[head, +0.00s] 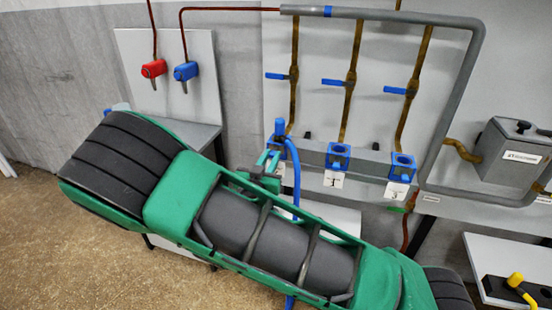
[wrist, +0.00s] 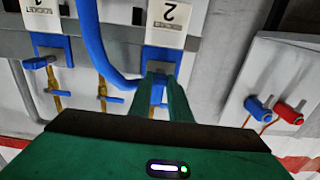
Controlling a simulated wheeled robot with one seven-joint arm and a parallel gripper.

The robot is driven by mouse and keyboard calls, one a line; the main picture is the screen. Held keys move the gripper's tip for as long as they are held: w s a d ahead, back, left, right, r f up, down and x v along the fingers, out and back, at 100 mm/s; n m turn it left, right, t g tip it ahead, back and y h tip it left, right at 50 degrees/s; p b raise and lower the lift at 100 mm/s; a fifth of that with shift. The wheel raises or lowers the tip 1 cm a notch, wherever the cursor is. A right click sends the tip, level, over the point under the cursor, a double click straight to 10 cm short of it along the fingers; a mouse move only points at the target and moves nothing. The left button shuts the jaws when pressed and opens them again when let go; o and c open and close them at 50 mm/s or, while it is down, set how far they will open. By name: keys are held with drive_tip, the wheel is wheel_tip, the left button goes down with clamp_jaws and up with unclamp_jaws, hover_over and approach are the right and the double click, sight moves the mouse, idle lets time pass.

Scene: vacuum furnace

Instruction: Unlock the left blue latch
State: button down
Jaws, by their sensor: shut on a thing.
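The left blue latch (head: 280,130) is at the left end of the row of blue sockets, with a blue hose (head: 296,170) running down from it. My gripper (head: 270,158) is at this socket, partly hidden by my arm. In the wrist view, my gripper (wrist: 160,90) has its green fingers shut on a blue part of the latch (wrist: 158,72), just beside the label "2". The hose (wrist: 97,50) curves in to the same spot. The fingers hide the exact grip, and I cannot tell the latch's lock position.
The middle blue socket (head: 338,156) and right blue socket (head: 402,167) stand to the right. Brown pipes with blue levers (head: 335,82) rise above them. A red valve (head: 154,69) and blue valve (head: 186,71) are on a left panel. A grey box (head: 508,155) is at right.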

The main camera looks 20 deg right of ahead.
drive_tip(key=shift+s+a, duration=0.1)
drive_tip(key=shift+a, duration=0.05)
drive_tip(key=c, duration=1.6)
unclamp_jaws()
drive_tip(key=shift+c, duration=0.2)
drive_tip(key=shift+s, duration=0.1)
drive_tip(key=v, duration=1)
drive_tip(key=shift+s+a, duration=0.2)
drive_tip(key=shift+a, duration=0.05)
